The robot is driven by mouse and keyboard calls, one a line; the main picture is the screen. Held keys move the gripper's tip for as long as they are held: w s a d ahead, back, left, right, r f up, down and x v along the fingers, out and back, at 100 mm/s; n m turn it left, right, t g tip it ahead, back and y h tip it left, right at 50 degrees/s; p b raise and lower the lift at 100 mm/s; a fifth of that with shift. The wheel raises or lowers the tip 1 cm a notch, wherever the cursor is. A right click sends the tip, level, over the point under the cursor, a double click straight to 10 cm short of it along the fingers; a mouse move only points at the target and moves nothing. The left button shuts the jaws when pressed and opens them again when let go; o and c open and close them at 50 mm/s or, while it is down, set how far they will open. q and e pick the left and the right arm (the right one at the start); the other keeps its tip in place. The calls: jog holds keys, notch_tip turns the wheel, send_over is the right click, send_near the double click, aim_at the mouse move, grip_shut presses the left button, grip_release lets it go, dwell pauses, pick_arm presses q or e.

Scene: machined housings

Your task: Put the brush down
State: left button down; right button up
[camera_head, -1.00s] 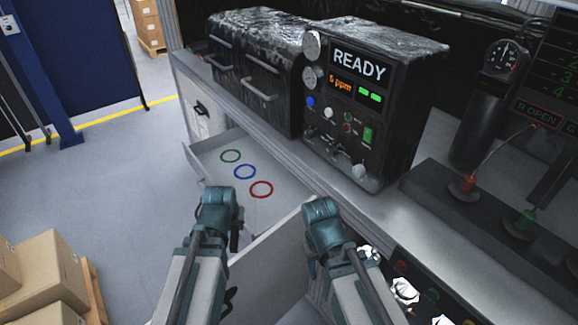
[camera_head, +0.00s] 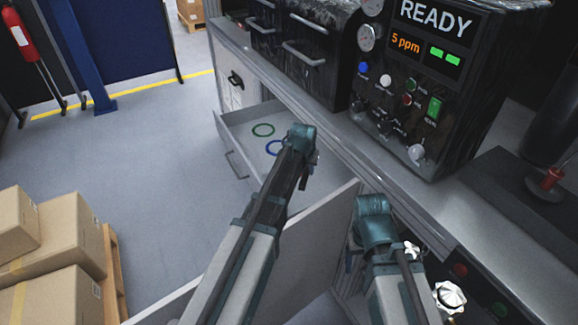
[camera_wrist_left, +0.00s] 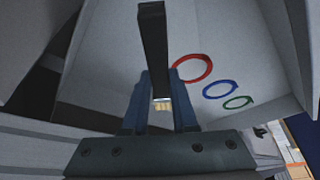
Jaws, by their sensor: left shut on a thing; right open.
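The brush (camera_wrist_left: 153,45) shows in the left wrist view as a black bar with a pale bristle tip between the fingers. My left gripper (camera_wrist_left: 158,88) is shut on it, above the open drawer. The drawer floor bears a green ring (camera_head: 263,130), a blue ring (camera_head: 273,148) and a red ring (camera_wrist_left: 192,68); the red one is hidden in the head view. My right gripper (camera_head: 372,245) is by the cabinet front, its fingers mostly hidden.
A grey panel (camera_head: 325,225) stands upright close to both arms. The bench (camera_head: 345,152) carries a black unit (camera_head: 425,90) reading READY and a dark drawer box (camera_head: 305,50). White knobs (camera_head: 449,296) sit near my right arm. Cartons (camera_head: 60,240) stand at the left.

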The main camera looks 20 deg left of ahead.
pick_arm(q)
jog(key=shift+w+d+f, duration=0.2)
jog(key=shift+w+f, duration=0.45)
jog(key=shift+w, duration=0.3)
jog(key=b, duration=0.7)
send_over(308, 191)
jog(key=s, duration=0.1)
jog(key=f, duration=0.6)
jog(key=shift+s+f, duration=0.1)
jog(key=shift+s, duration=0.1)
pick_arm(e)
notch_tip(308, 191, down, 7)
jog(key=shift+f, duration=0.2)
pick_arm(q)
jog(key=shift+f, duration=0.1)
pick_arm(e)
jog(key=shift+f, duration=0.1)
pick_arm(q)
notch_tip(308, 191, down, 4)
jog(key=b, duration=0.3)
jog(key=shift+r, duration=0.25)
pick_arm(e)
notch_tip(308, 191, down, 4)
jog(key=shift+r, duration=0.25)
